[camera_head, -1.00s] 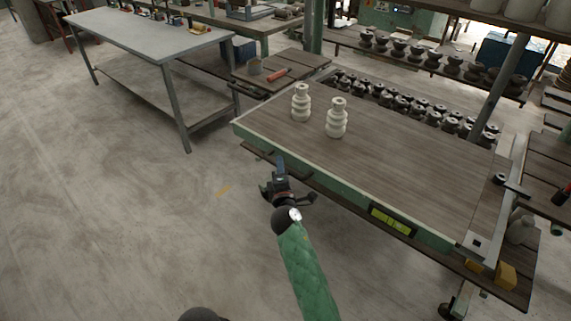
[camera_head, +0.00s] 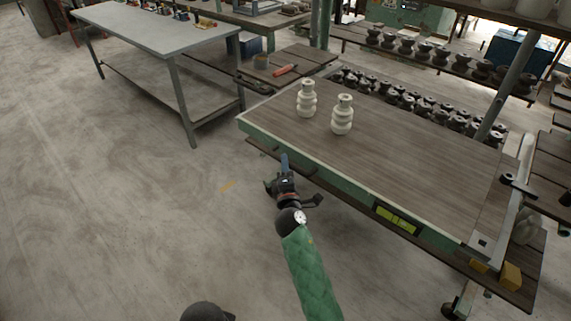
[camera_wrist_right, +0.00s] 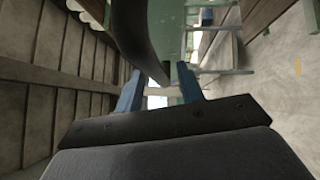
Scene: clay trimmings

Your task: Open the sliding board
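The wooden board (camera_head: 400,150) is a wide brown top with a pale rim and a green front edge. Two white ribbed pieces (camera_head: 342,115) stand upright near its far left end. My right gripper (camera_head: 285,162) is low at the green front edge, left of its middle. In the right wrist view its two blue fingers (camera_wrist_right: 160,92) are apart, with the end of a dark curved bar (camera_wrist_right: 142,38) between them. Gaps show on both sides of the bar; whether a finger touches it, I cannot tell. My left gripper is out of view.
A yellow-green level (camera_head: 397,220) sits at the front edge. Yellow blocks (camera_head: 511,275) lie at the lower right corner. Several dark spools (camera_head: 420,102) line the back. A grey metal table (camera_head: 150,32) stands at the upper left. The floor at left is clear.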

